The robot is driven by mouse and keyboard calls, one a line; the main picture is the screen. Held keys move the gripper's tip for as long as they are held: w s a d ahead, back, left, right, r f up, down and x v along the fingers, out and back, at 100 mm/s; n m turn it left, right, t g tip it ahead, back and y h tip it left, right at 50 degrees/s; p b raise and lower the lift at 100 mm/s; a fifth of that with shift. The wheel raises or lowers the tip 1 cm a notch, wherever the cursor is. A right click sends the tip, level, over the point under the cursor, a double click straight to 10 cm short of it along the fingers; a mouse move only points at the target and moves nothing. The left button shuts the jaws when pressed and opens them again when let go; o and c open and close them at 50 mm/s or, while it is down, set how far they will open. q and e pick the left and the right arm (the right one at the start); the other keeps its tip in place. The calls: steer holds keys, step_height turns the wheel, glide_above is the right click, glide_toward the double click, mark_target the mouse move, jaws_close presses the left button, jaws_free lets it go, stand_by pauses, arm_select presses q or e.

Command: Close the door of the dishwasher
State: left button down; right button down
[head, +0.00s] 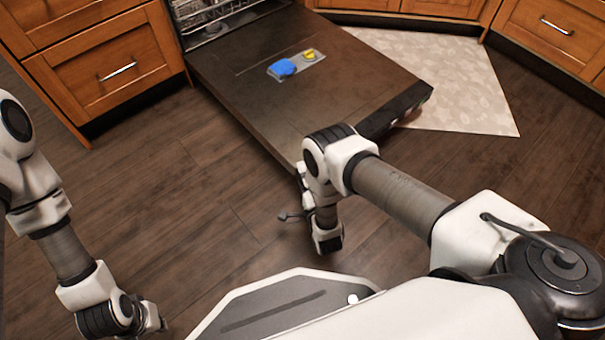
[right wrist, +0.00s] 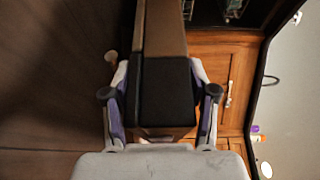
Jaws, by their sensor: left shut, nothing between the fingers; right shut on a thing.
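The dishwasher door (head: 235,85) is open and lies lowered, its dark inner face up, below the dishwasher opening (head: 215,18). My right gripper is at the near left corner of the door in the head view, where my own arm hides its fingers. In the right wrist view, my right gripper (right wrist: 162,88) has one finger on each side of the door's edge (right wrist: 165,35) and is shut on it. My left gripper (head: 158,320) is at the lower left, over the floor, away from the door, shut and empty.
A detergent compartment with a blue piece (head: 283,68) and a yellow piece (head: 309,55) is on the door's inner face. Wooden drawers (head: 105,65) stand left of the dishwasher. A pale patterned mat (head: 440,80) lies to the right. The dark wooden floor (head: 190,185) at left is clear.

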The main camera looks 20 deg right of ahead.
steer(key=w+a+r+g+p, duration=0.1)
steer(key=w+r+p, duration=0.3)
steer(key=r+p, duration=0.6)
steer(key=w+a+r+n+g+p, duration=0.1)
steer(key=w+a+r+g+p, duration=0.1)
steer(key=r+p, duration=0.9)
steer(key=w+a+r+n+g+p, duration=0.1)
steer(key=w+r+g+p, duration=0.2)
steer(key=w+r+p, duration=0.3)
step_height(320, 180, up, 13)
steer(key=p, duration=0.5)
steer(key=shift+a, duration=0.2)
steer(key=shift+w+r, duration=0.1)
steer(key=shift+c, duration=2.4)
jaws_free()
steer(key=shift+o, duration=0.7)
